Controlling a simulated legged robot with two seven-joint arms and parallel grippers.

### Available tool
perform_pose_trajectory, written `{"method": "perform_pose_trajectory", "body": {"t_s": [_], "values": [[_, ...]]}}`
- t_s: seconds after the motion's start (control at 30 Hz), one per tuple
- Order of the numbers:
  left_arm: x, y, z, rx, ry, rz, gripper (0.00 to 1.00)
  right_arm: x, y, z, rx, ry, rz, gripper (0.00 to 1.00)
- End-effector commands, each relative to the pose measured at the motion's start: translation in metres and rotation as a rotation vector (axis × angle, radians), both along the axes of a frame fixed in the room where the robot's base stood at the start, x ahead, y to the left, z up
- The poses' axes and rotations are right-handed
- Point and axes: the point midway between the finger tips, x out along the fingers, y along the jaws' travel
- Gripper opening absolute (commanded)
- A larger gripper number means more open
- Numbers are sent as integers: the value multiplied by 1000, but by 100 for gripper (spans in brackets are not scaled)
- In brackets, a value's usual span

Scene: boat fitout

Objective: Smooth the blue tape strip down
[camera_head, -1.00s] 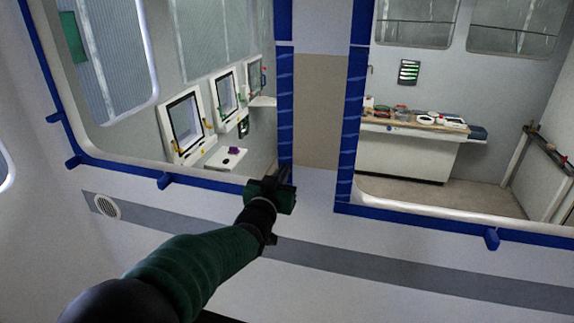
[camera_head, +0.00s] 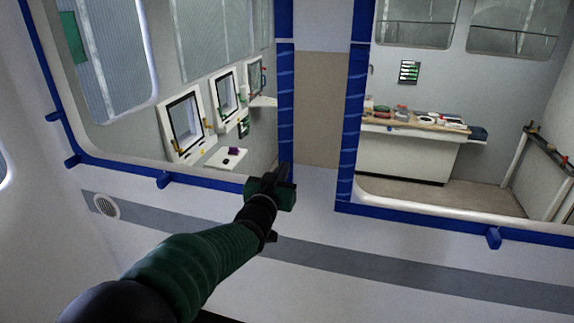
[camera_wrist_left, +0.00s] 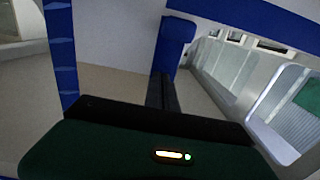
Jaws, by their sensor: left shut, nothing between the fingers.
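A blue tape strip (camera_head: 286,110) with pale wrinkle lines runs down the right edge of the left window opening. A similar wrinkled blue strip (camera_head: 348,130) edges the right window opening. My left gripper (camera_head: 282,174) is at the lower end of the left strip, over the corner where it meets the blue band below, and hides part of it. Its fingers are shut and empty. In the left wrist view the closed fingers (camera_wrist_left: 162,92) appear just below a blue piece (camera_wrist_left: 178,32); I cannot tell whether they touch it. My right gripper is not in view.
Blue bands (camera_head: 420,221) with small tabs (camera_head: 164,181) frame the window openings. A beige panel (camera_head: 318,110) lies between them. A round vent (camera_head: 107,207) sits on the grey stripe at lower left. Beyond the openings are a cluttered bench (camera_head: 405,155) and framed panels (camera_head: 184,125).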

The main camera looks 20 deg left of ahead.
Motion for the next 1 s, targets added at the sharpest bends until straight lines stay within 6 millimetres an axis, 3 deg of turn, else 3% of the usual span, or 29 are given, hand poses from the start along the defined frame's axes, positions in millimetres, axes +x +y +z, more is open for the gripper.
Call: {"method": "perform_pose_trajectory", "body": {"t_s": [0.17,0.6,1.0], "values": [[0,0,2,0,-1,0,0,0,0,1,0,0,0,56],[2,0,37,1,-1,0,0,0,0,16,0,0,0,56],[3,0,42,0,-2,0,0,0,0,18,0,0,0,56]]}}
